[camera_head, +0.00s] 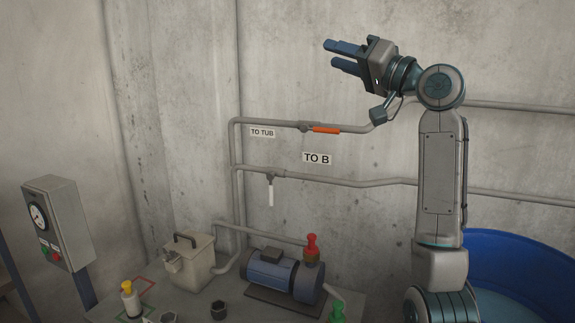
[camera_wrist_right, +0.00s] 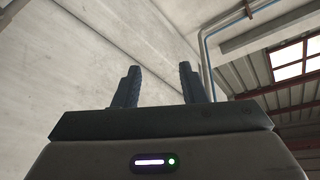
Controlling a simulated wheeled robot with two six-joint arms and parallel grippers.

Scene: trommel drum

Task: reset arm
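My right arm stands upright on the right in the head view. Its gripper (camera_head: 343,56) is raised high in front of the concrete wall and points left. The two blue fingers are apart with nothing between them. In the right wrist view the fingers (camera_wrist_right: 158,88) are also spread and empty, with the wall and ceiling beyond. My left gripper is not in the head view.
Below are pipes with an orange-handled valve (camera_head: 325,130) and a white-handled valve (camera_head: 271,194). A blue pump (camera_head: 272,272), a beige box (camera_head: 189,262) and a yellow-topped bottle (camera_head: 130,299) stand on the bench. A gauge box (camera_head: 57,222) is left; a blue tub (camera_head: 520,262) is right.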

